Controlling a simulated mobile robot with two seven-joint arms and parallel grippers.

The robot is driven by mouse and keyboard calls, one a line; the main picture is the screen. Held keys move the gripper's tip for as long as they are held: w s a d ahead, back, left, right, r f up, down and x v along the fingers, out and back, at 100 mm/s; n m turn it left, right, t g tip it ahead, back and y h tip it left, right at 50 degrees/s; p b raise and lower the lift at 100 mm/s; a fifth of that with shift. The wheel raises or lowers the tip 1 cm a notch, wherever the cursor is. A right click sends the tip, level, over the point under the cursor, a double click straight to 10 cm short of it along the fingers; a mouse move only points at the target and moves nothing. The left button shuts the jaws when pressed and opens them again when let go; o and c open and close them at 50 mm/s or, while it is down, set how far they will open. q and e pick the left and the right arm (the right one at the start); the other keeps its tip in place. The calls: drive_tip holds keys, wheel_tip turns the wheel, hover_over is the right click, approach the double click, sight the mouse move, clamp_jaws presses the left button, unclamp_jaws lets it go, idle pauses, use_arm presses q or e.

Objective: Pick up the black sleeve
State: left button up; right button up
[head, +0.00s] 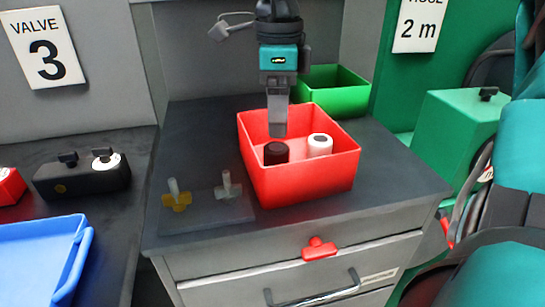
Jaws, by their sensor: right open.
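The black sleeve (275,154) stands upright inside the red bin (305,182), in its left part. My right gripper (278,133) points straight down over the bin, with its fingertips just above or behind the black sleeve. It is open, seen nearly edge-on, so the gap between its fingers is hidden. I cannot tell whether the fingers touch the sleeve. My left gripper is not in view.
A white sleeve (320,146) stands to the right of the black one in the same bin. A green bin (338,95) is behind. A plate with two wing-shaped fittings (205,210) lies at left. A blue tray (35,262) and black box (82,180) are further left.

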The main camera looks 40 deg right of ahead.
sight(277, 147)
wheel_tip(277, 147, down, 3)
drive_tip(key=shift+f, duration=0.2)
drive_tip(key=f, duration=0.4)
drive_tip(key=shift+w+d+f, duration=0.1)
drive_tip(key=shift+w+d, duration=0.1)
drive_tip(key=shift+w, duration=0.05)
drive_tip(key=shift+f, duration=0.55)
drive_tip(key=shift+c, duration=0.5)
drive_tip(key=c, duration=1)
drive_tip(key=shift+r, duration=0.1)
